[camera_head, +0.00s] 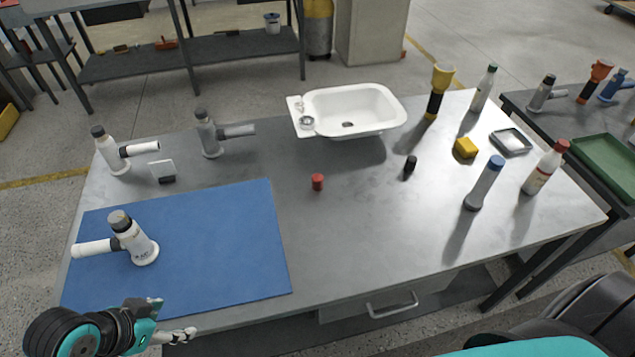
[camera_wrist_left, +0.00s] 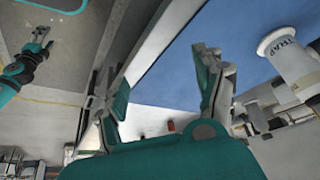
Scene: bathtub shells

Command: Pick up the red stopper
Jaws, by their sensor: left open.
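The red stopper (camera_head: 317,182) stands upright on the bare grey table (camera_head: 350,228), just right of the blue mat's far corner. In the left wrist view a small red thing (camera_wrist_left: 171,126), likely the stopper, shows beyond my fingers. My left gripper (camera_head: 174,320) is at the table's front left edge, by the near edge of the blue mat. It is well short of the stopper, open and empty; its spread fingers show in the left wrist view (camera_wrist_left: 162,88). My right gripper (camera_wrist_left: 42,38) shows small at the left of the wrist view; its jaws are unclear.
The blue mat (camera_head: 215,250) bears a white bathtub shell-like fitting with a side tube (camera_head: 140,245). A white basin (camera_head: 352,108) stands at the back. A black stopper (camera_head: 410,164), yellow block (camera_head: 465,148) and several bottles stand right. Table around the red stopper is clear.

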